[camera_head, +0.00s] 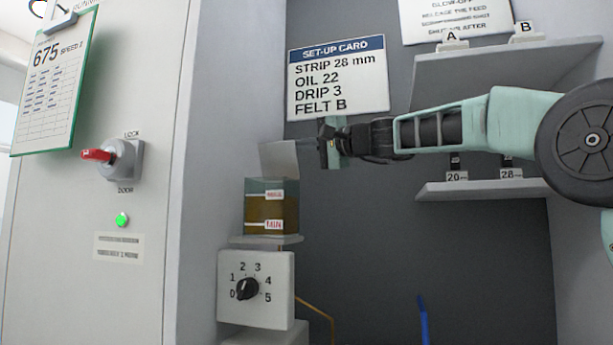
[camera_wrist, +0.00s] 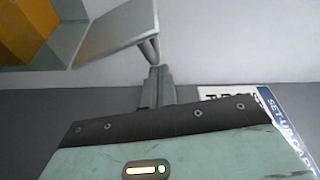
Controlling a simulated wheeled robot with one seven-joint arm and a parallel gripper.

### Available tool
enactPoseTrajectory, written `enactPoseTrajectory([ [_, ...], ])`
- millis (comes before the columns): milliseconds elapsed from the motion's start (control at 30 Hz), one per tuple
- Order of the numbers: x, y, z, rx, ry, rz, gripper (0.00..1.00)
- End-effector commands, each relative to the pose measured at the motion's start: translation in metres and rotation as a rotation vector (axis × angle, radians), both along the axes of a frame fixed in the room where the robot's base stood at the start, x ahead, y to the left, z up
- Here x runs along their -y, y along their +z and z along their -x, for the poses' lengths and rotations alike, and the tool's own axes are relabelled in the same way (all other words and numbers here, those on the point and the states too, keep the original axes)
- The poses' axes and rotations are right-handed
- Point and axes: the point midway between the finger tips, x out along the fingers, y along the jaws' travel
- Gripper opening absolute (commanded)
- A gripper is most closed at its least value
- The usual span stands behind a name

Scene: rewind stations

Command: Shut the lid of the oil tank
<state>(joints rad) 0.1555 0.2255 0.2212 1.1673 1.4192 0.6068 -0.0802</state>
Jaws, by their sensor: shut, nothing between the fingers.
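The oil tank (camera_head: 271,209) is a clear box with amber oil and MAX and MIN labels, on a small shelf at the cabinet's left wall. Its pale grey lid (camera_head: 279,159) stands raised, clear of the tank's top. In the wrist view the lid (camera_wrist: 114,32) is a tilted grey plate beside the amber tank (camera_wrist: 28,28). My gripper (camera_head: 302,143) is shut and empty, its fingertips close to the lid's right edge. The fingers also show in the wrist view (camera_wrist: 155,75), right by the lid's edge; I cannot tell whether they touch it.
A dial box (camera_head: 256,289) sits below the tank. The set-up card (camera_head: 337,78) hangs on the back wall behind my gripper. A red door lock handle (camera_head: 97,155) is at the left. Space below my gripper is open.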

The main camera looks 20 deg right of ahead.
Motion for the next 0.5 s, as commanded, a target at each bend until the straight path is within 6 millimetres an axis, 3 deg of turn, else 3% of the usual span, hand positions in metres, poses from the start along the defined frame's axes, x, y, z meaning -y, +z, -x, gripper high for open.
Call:
enactPoseTrajectory([
  [33, -0.002, -0.01, 0.003, 0.036, 0.001, 0.021, 0.0],
  [500, -0.022, -0.01, 0.033, 0.388, 0.0, 0.256, 0.0],
])
